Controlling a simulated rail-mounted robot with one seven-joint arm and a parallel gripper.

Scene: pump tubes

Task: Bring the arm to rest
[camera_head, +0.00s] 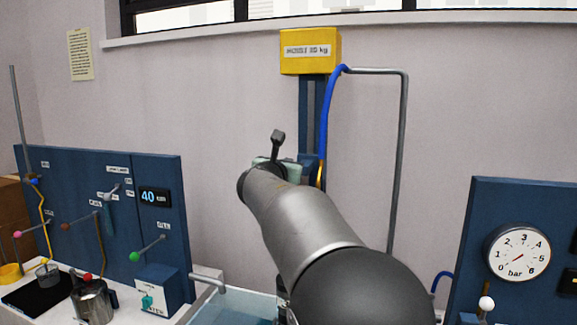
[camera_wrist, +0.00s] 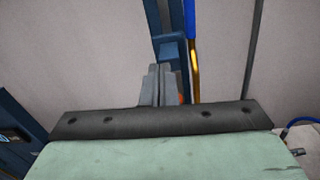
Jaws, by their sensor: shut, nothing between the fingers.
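My arm (camera_head: 310,230) reaches from the lower right of the head view up towards the blue column (camera_head: 312,105) on the back wall. Its far end hides most of my gripper there. In the wrist view my gripper (camera_wrist: 161,70) shows its grey fingers together, with nothing seen between them. The fingers point at the blue column, which also shows in the wrist view (camera_wrist: 172,50). I cannot tell whether they touch it. A dark knobbed piece (camera_head: 278,143) stands up just beyond the wrist; what it belongs to is unclear.
A yellow weight box (camera_head: 310,52) tops the column, with a blue hose (camera_head: 328,110) and a grey pipe (camera_head: 402,150) beside it. Left is a blue panel with levers and a display (camera_head: 155,197) reading 40. Right is a panel with a bar gauge (camera_head: 518,253). A metal jug (camera_head: 92,303) stands lower left.

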